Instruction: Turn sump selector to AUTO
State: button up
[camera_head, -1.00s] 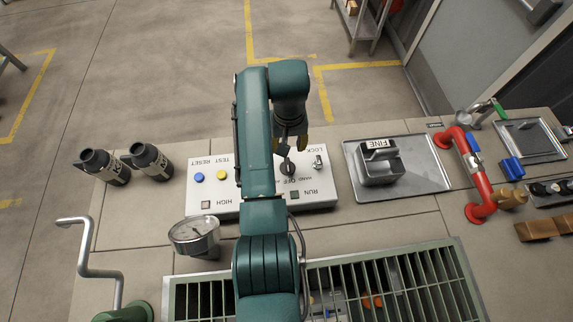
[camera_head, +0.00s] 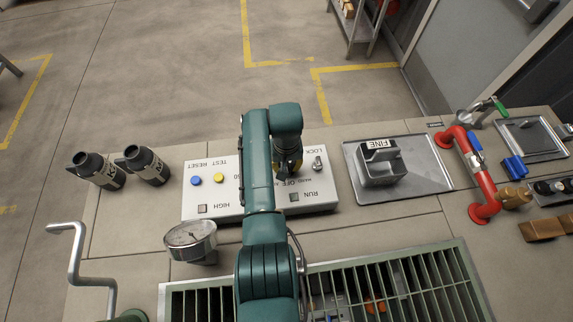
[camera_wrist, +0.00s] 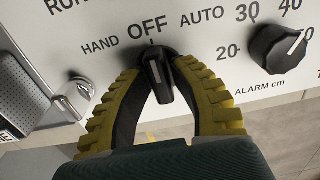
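The sump selector, a black knob with a pale pointer line (camera_wrist: 160,74), is on the white panel in the wrist view. Its pointer is at OFF, between HAND on the left and AUTO on the right. My gripper (camera_head: 288,172) is over the panel, and its yellow-ribbed fingers (camera_wrist: 158,82) stand on both sides of the knob, tips close to it. I cannot tell whether the fingertips press on the knob. In the head view my gripper hides most of the selector.
The white control panel (camera_head: 225,207) has blue and yellow buttons, and a LOCK switch (camera_head: 318,163) close to my gripper. An alarm dial (camera_wrist: 280,48) is right of the selector in the wrist view. A gauge (camera_head: 191,240) and a FINE-labelled grey block (camera_head: 383,170) flank the panel.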

grip_shut()
jog(key=m, duration=0.6)
jog(key=shift+f+p, duration=0.1)
jog(key=shift+p, duration=0.25)
jog(key=m, duration=0.6)
jog(key=shift+s, duration=0.1)
dwell(0.4)
jog(key=o, duration=0.5)
grip_release()
